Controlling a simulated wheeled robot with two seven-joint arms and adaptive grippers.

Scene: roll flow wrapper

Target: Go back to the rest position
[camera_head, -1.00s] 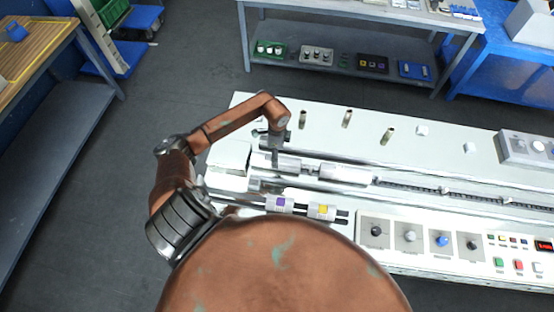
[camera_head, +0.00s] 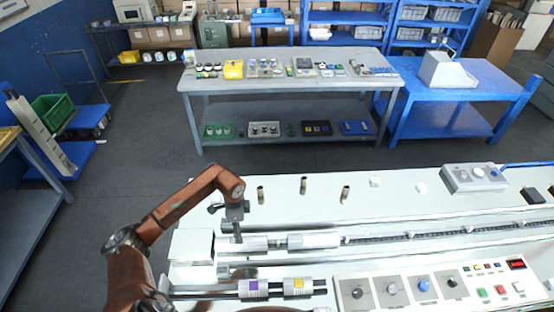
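My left arm comes in from the left, bent at the elbow. My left gripper (camera_head: 237,236) points down over the left end of the white flow wrapper machine (camera_head: 400,205), close to the silver rollers (camera_head: 312,240). It is small and dark here, so I cannot tell whether it is open or shut, and I see nothing held in it. My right gripper is not in view. In front of the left gripper lie two rollers on a shaft, one with a purple label (camera_head: 254,289) and one with a yellow label (camera_head: 298,286).
Several short brass posts (camera_head: 304,185) stand on the machine top. A control box (camera_head: 474,178) sits at the right, and a knob panel (camera_head: 392,291) is at the front. Behind, across a dark floor (camera_head: 130,150), stand a grey table (camera_head: 215,86) and a blue table (camera_head: 480,90).

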